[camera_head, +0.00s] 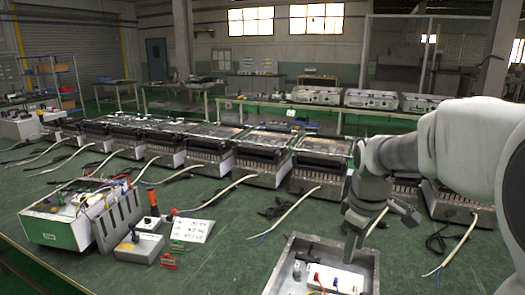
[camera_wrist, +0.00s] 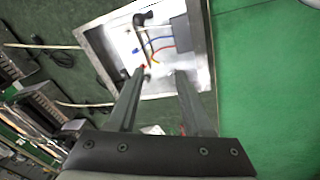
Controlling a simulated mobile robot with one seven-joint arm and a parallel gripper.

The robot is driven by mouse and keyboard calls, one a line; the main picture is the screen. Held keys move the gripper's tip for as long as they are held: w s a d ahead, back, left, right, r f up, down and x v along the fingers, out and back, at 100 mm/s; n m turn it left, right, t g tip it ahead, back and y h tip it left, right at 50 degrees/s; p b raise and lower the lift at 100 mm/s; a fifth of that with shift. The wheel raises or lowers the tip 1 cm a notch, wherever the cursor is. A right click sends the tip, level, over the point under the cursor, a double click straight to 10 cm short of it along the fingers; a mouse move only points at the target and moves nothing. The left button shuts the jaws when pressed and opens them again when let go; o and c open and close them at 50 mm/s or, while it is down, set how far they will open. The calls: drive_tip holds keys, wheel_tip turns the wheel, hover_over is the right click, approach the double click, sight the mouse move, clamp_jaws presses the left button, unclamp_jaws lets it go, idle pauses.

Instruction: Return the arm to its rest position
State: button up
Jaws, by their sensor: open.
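My arm reaches in from the right of the head view, and my gripper (camera_head: 378,238) hangs at its end. The gripper also shows in the wrist view (camera_wrist: 160,82), its two dark fingers apart with nothing held between them. It is above and near the back edge of a grey metal tray (camera_head: 372,270), which also shows in the wrist view (camera_wrist: 92,42). Inside the tray lies a white unit (camera_head: 335,278) with a red part and coloured wires. In the wrist view, the fingers cover part of the tray.
A row of heater units (camera_head: 260,158) with pale cables runs along the green table. An opened white-and-green box (camera_head: 55,228) stands at left. A grey switch box (camera_head: 140,246) and a white label plate (camera_head: 193,230) are near the front. Bare green table (camera_head: 240,262) lies left of the tray.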

drive_tip(key=s+a+r+m+t+p, duration=0.1)
drive_tip(key=s+a+r+m+p, duration=0.1)
drive_tip(key=s, duration=0.7)
drive_tip(key=s+a+r+m+t+p, duration=0.2)
drive_tip(key=s+r+m, duration=0.4)
drive_tip(key=s, duration=0.4)
drive_tip(key=shift+a+r+m+p, duration=0.4)
drive_tip(key=shift+a+r+p, duration=0.2)
drive_tip(key=shift+a+r, duration=0.3)
drive_tip(key=shift+s, duration=0.1)
